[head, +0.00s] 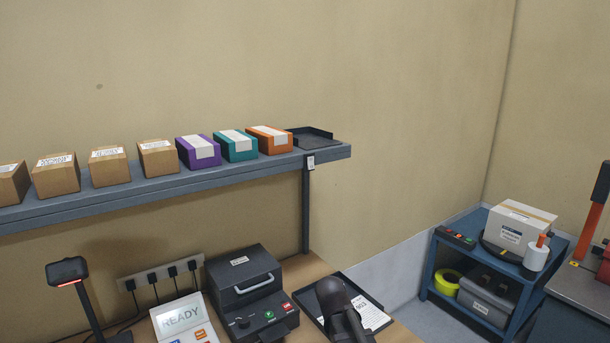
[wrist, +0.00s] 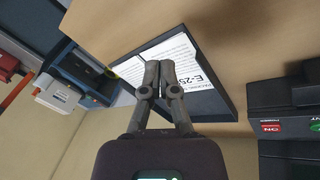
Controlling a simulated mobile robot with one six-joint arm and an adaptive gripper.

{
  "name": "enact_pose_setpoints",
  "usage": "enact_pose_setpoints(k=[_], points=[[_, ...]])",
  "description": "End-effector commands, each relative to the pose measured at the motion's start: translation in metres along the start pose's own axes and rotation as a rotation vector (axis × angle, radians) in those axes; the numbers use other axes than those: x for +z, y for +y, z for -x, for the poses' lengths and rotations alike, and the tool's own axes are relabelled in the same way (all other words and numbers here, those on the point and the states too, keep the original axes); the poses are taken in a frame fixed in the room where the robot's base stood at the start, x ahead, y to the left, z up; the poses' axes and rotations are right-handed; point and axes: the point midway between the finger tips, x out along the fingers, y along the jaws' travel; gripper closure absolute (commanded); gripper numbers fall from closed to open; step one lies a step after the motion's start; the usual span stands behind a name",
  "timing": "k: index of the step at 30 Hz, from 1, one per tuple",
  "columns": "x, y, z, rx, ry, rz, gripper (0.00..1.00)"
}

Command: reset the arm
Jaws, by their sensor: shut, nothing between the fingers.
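My gripper (wrist: 158,92) shows in the wrist view with its two fingers together and nothing between them. Beyond the fingers lies a dark tray (wrist: 222,108) with a printed white sheet (wrist: 185,62) in it. In the head view, a dark rounded part of my arm stands in front of the same tray (head: 371,295) and covers part of the sheet (head: 372,316). The fingers are not visible in the head view. I cannot tell how far the fingertips are from the sheet.
A black machine (head: 247,285) stands left of the tray, beside a READY display (head: 183,322) and a scanner on a stand (head: 68,270). Above, a shelf (head: 150,188) holds several boxes and an empty black tray (head: 316,138). A blue cart (head: 478,273) stands at right.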

Motion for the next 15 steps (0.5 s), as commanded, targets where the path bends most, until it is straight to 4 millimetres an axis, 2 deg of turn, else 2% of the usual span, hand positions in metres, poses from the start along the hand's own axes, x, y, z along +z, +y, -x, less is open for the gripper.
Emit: enact_pose_setpoints(k=[1,6,10,15], points=[[0.022,0.014,-0.003,-0.032,-0.029,-0.003,1.00],[0.070,0.039,-0.008,-0.151,-0.102,0.004,1.00],[0.096,0.050,-0.009,-0.225,-0.135,0.012,1.00],[0.112,0.055,-0.008,-0.277,-0.153,0.018,1.00]])
